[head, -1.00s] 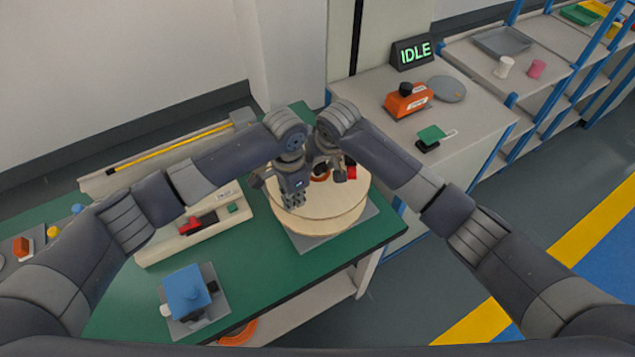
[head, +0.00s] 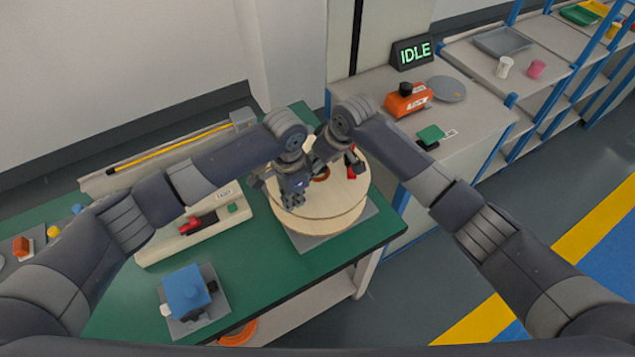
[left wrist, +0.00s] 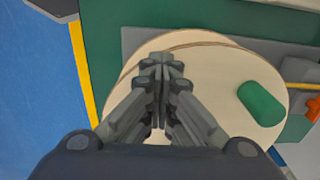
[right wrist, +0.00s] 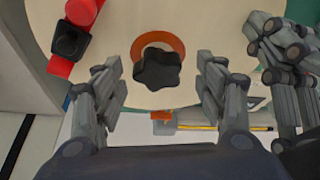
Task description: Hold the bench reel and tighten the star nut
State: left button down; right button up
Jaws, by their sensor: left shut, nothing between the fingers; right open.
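The bench reel (head: 330,215) is a pale wooden drum lying flat on a grey plate on the green bench. The star nut (right wrist: 157,70) is a black lobed knob inside an orange ring at the reel's middle; my right gripper largely hides it in the head view. My right gripper (right wrist: 160,78) is open, with one finger on each side of the nut in the picture; contact is not visible. My left gripper (head: 293,203) is shut and empty over the reel's near left part. Its closed fingertips (left wrist: 161,62) show against the reel face; I cannot tell whether they touch it.
A red part with a black square (right wrist: 70,40) is beside the nut. A green cylinder (left wrist: 262,103) shows over the reel in the left wrist view. A blue block device (head: 186,292) and a long beige unit (head: 165,242) stand on the bench. The IDLE sign (head: 412,53) is behind.

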jog(key=n+g+y, duration=0.1)
jog(key=n, duration=0.3)
jog(key=shift+w, duration=0.1)
jog(key=n+g, duration=0.2)
jog(key=n, duration=0.2)
jog(key=shift+n, duration=0.4)
jog(key=shift+w+d, duration=0.2)
jog(key=shift+d, duration=0.05)
